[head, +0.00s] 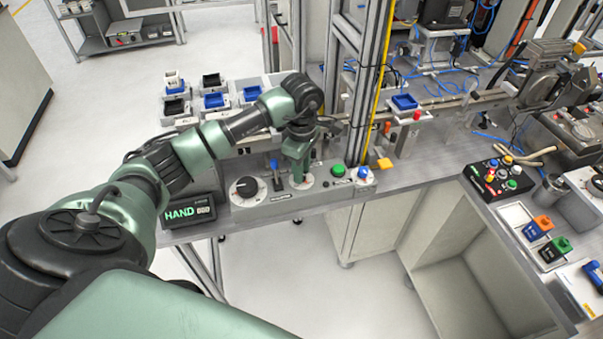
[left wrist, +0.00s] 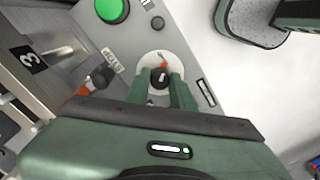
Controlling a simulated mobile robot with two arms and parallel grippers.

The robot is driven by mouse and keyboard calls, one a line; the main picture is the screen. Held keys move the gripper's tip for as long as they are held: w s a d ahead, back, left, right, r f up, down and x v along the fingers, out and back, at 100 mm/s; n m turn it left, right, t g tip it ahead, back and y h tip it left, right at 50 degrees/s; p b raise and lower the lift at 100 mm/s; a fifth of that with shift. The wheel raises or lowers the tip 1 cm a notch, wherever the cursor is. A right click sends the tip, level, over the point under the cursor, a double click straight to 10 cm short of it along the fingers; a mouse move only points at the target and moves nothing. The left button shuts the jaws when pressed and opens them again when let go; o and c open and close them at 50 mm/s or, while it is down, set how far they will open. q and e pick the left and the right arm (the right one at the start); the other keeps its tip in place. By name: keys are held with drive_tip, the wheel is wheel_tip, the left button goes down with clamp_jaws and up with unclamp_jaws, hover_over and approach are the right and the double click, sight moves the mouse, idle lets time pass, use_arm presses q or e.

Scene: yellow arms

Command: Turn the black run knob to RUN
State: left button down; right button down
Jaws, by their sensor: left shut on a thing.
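The black run knob (left wrist: 159,77) sits on a white round plate (left wrist: 151,60) with a small red-orange mark, on the grey control panel (head: 265,208). My left gripper (head: 299,178) reaches down onto this plate. In the left wrist view the two green fingers (left wrist: 162,88) stand on either side of the knob, shut on it. A light line shows on the knob's top. In the head view the gripper hides most of the knob. A display (head: 190,212) left of the panel reads HAND. My right gripper is not in view.
An upright metal frame post (head: 367,100) rises close behind the panel's right end.

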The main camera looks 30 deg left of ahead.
use_arm(q)
drive_tip(key=m+b, duration=0.6)
drive_tip(key=shift+f+b, duration=0.2)
drive_tip(key=shift+b, duration=0.2)
drive_tip(key=shift+m+b, duration=0.8)
drive_tip(key=shift+m, duration=0.3)
drive_tip(key=m+b, duration=0.2)
drive_tip(key=m, duration=0.1)
drive_tip(key=shift+r+m, duration=0.1)
drive_tip(key=shift+m, duration=0.2)
drive_tip(key=m+b, duration=0.2)
drive_tip(key=m, duration=0.2)
drive_tip(key=shift+r, duration=0.1)
drive_tip(key=shift+m+b, duration=0.3)
drive_tip(key=c, duration=1.2)
unclamp_jaws()
